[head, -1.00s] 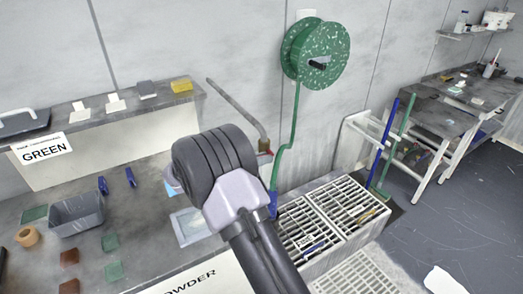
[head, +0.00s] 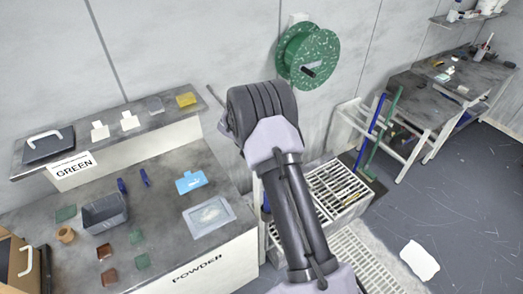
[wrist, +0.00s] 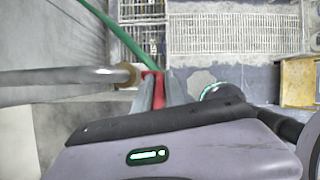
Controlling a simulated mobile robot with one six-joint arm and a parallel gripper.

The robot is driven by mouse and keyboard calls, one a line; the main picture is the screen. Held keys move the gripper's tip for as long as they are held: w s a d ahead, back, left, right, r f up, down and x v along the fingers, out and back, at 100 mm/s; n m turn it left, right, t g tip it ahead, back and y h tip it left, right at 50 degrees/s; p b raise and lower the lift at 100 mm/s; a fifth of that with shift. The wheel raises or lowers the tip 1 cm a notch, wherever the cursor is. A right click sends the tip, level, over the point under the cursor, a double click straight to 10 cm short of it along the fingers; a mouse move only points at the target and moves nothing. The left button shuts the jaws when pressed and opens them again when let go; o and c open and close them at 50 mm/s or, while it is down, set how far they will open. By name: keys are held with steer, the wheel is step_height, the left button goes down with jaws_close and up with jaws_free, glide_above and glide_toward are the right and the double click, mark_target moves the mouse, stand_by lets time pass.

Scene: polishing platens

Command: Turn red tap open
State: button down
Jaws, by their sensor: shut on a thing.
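The red tap handle (wrist: 157,88) shows in the wrist view, at the end of a metal pipe (wrist: 60,78) with a brass fitting (wrist: 129,75). My gripper (wrist: 160,92) is shut on the red handle, with a grey finger on each side of it. In the head view my dark arm hides the tap and my gripper. Only the upper end of the pipe (head: 215,95) shows there, left of the arm.
A green hose reel (head: 318,62) hangs on the wall; its green hose (wrist: 125,38) passes close to the tap. Slatted grates (head: 340,187) lie below. A bench (head: 160,172) with small items stands left. Open floor (head: 450,210) lies right.

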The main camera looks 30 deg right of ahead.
steer(key=y+p, duration=0.1)
steer(key=d+r+y+p, duration=0.1)
steer(key=p, duration=0.1)
steer(key=shift+d+f+y+p, duration=0.15)
steer(key=shift+d+y+p, duration=0.1)
steer(key=shift+y+p, duration=0.4)
steer(key=shift+d+f+y+p, duration=0.1)
steer(key=shift+d+y+p, duration=0.2)
steer(key=shift+y, duration=0.55)
steer(key=shift+a, duration=0.15)
steer(key=c, duration=1.4)
jaws_free()
steer(key=shift+f, duration=0.1)
step_height(320, 180, up, 18)
steer(key=shift+f+b, duration=0.25)
steer(key=shift+b, duration=0.2)
